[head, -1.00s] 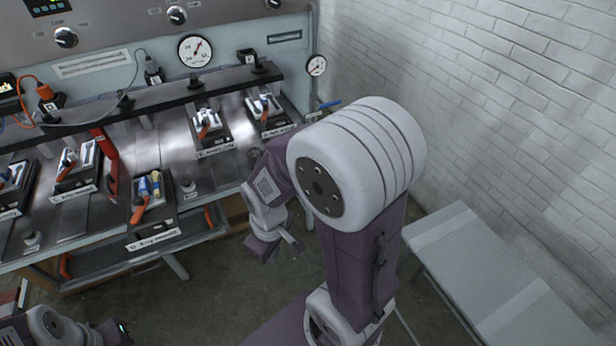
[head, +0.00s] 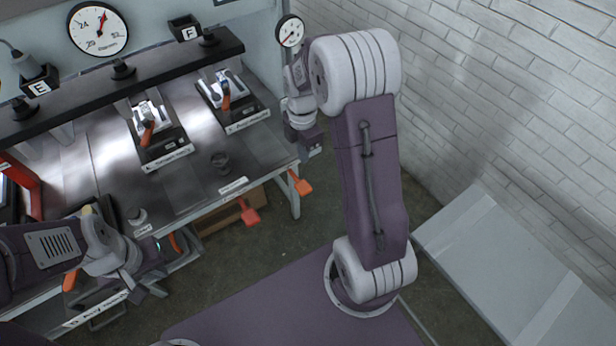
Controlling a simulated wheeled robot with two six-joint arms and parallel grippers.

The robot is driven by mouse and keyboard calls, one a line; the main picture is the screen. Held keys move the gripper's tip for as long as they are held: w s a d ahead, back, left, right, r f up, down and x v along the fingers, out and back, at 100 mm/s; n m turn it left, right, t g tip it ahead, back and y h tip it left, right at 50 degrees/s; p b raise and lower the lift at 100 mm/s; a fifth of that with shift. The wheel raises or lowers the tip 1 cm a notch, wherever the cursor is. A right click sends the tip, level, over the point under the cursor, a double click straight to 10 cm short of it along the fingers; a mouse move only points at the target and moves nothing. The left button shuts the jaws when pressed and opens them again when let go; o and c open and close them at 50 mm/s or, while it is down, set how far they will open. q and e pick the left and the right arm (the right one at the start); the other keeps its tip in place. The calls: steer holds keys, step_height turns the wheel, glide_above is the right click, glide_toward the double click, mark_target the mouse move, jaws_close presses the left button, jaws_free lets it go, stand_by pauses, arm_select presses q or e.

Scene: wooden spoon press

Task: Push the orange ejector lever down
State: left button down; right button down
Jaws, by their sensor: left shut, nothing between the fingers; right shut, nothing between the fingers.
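An orange lever paddle (head: 301,183) sticks out from the front right corner of the press table. A redder paddle (head: 249,213) sticks out from the front edge to its left; I cannot tell from labels which is the ejector lever. My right gripper (head: 314,151) is shut and empty, just above and slightly right of the orange paddle in the picture, apart from it. My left gripper (head: 150,287) is shut and empty at the table's front left, low in the picture.
The press table (head: 190,200) holds clamp fixtures with orange handles (head: 148,133) (head: 225,97). A black bar (head: 120,85) crosses above them. Dial gauges (head: 98,28) (head: 290,31) are at the back. A grey bench (head: 500,262) stands at right. Floor is open between.

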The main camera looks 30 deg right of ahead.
mark_target(304, 186)
arm_select(q)
steer(key=shift+w+d+f, duration=0.1)
steer(key=shift+d+f, duration=0.05)
arm_select(e)
step_height(304, 186, down, 14)
steer(key=shift+d+f, duration=0.1)
steer(key=shift+d, duration=0.05)
stand_by(0.4)
arm_select(q)
steer(key=shift+f, duration=0.1)
arm_select(e)
steer(key=shift+w, duration=0.1)
